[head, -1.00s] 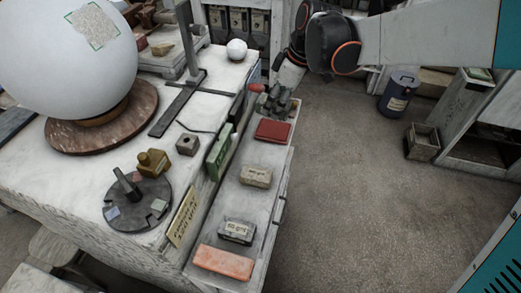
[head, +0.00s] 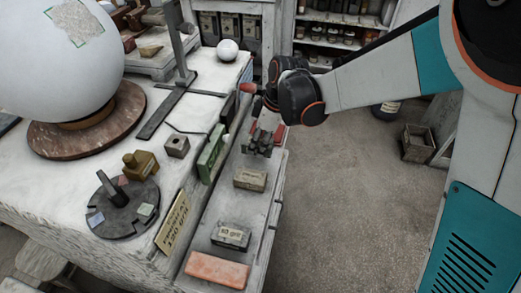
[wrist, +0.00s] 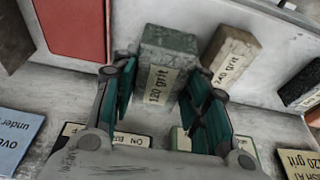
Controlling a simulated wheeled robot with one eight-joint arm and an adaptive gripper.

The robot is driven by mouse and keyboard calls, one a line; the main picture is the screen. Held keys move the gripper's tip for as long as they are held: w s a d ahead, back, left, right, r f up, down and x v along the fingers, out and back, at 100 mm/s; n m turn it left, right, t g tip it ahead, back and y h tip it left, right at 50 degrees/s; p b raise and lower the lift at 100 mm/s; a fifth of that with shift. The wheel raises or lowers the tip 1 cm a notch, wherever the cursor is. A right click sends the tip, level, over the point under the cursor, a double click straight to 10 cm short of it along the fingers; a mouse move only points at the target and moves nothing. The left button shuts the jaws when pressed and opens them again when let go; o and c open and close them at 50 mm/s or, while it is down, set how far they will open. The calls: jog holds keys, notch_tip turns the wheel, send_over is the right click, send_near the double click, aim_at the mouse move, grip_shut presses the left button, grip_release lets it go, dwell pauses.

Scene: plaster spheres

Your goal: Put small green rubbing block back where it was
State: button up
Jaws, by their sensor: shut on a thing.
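The small green rubbing block (wrist: 168,52), grey-green with a 120 grit label, is between the fingers of my gripper (wrist: 163,78) in the wrist view. My gripper is shut on it. In the head view my gripper (head: 257,149) is over the far part of the pale side ledge (head: 238,205), and the block cannot be made out there. The block is between the red block (wrist: 72,25) and the tan 240 grit block (wrist: 233,52). I cannot tell whether it touches the ledge.
The ledge also holds the tan block (head: 250,179), a dark grit block (head: 231,236) and an orange block (head: 217,269). A green box (head: 211,152) and a lettered sign (head: 174,222) stand along the table edge. A large white sphere (head: 60,60) is left.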

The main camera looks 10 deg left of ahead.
jog(key=shift+f+b, duration=0.65)
jog(key=shift+f, duration=1.8)
jog(key=shift+f, duration=0.15)
jog(key=o, duration=1.1)
jog(key=p+v, duration=0.3)
jog(key=v, duration=0.9)
